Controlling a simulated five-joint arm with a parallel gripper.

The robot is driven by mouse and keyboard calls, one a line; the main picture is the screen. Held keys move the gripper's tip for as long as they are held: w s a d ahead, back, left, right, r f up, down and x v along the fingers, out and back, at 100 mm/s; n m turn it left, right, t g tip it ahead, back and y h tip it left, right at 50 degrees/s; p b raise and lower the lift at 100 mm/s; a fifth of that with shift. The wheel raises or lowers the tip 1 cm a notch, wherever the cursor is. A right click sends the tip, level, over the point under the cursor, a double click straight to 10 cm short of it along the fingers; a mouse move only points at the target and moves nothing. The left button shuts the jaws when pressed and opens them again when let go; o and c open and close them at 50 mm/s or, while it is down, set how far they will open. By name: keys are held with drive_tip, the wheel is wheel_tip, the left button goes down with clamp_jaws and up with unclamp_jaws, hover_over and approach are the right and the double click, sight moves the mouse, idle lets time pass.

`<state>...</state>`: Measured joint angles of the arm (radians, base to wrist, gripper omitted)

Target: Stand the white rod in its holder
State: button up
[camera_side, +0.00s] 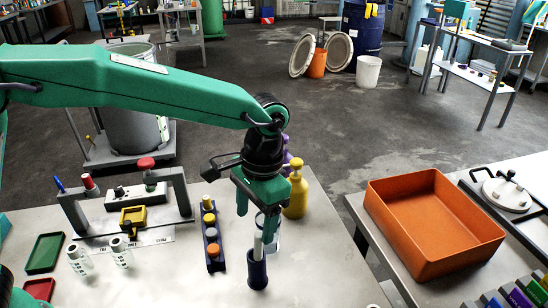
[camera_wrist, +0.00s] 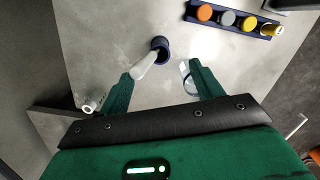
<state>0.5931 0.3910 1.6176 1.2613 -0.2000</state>
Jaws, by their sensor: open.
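The white rod (camera_side: 257,246) stands in its dark blue cylindrical holder (camera_side: 257,272) on the grey table, with its upper part showing above the rim. In the wrist view the rod (camera_wrist: 145,64) runs from the mouth of the holder (camera_wrist: 160,44) and looks slightly tilted. Its lower end is hidden inside the holder. My gripper (camera_side: 257,224) is open above the holder. In the wrist view my gripper (camera_wrist: 160,72) has its fingers apart on either side of the rod, with visible gaps and nothing held.
A clear glass vessel (camera_wrist: 187,76) is close by the right finger. A blue rack (camera_side: 214,248) with coloured caps stands left of the holder. A yellow bottle (camera_side: 296,192) stands behind right. An orange bin (camera_side: 418,222) is on the right-hand table.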

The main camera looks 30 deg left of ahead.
drive_tip(key=shift+r, duration=3)
drive_tip(key=shift+a, duration=0.1)
drive_tip(key=s+a+r+n+t+h, duration=0.1)
drive_tip(key=s+a+r+t, duration=0.15)
drive_tip(key=a, duration=0.45)
drive_tip(key=s+a+r+n+t, duration=0.1)
drive_tip(key=s+a+r, duration=0.15)
drive_tip(key=a, duration=0.55)
drive_tip(key=s+a+f+n+t, duration=0.2)
drive_tip(key=s+a+f+t, duration=0.1)
drive_tip(key=s+a, duration=0.7)
drive_tip(key=shift+f, duration=0.35)
